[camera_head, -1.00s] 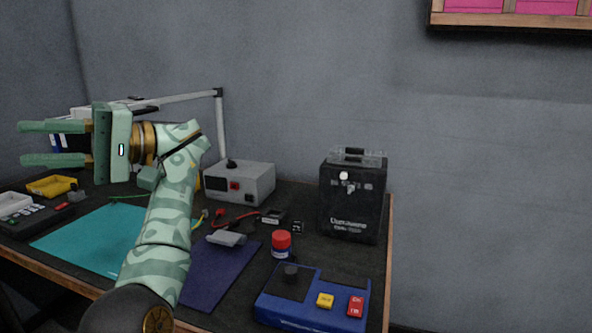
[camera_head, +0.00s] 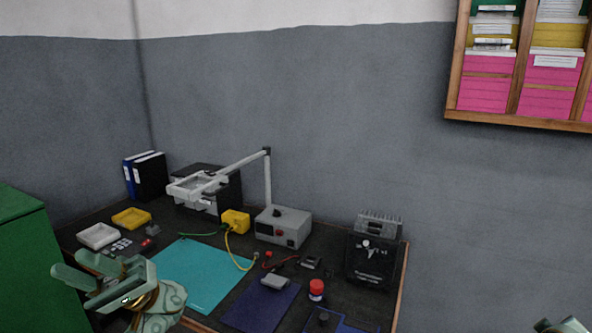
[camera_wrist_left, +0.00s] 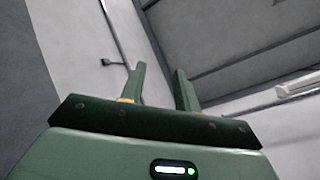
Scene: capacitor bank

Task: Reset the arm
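My left gripper (camera_head: 78,276) is at the lower left of the head view, in front of the bench's near left part. Its two green fingers are apart with nothing between them. The fingers also show apart and empty in the left wrist view (camera_wrist_left: 158,88), against a pale wall and ceiling. At the lower right edge of the head view a small part of my right arm (camera_head: 562,326) shows; its fingers cannot be made out.
The dark bench holds a teal mat (camera_head: 196,274), a grey power supply (camera_head: 283,227), a black box (camera_head: 371,259), a red-capped jar (camera_head: 316,290) and a yellow tray (camera_head: 131,217). A green cabinet (camera_head: 38,262) stands at left. A wall shelf (camera_head: 520,118) hangs upper right.

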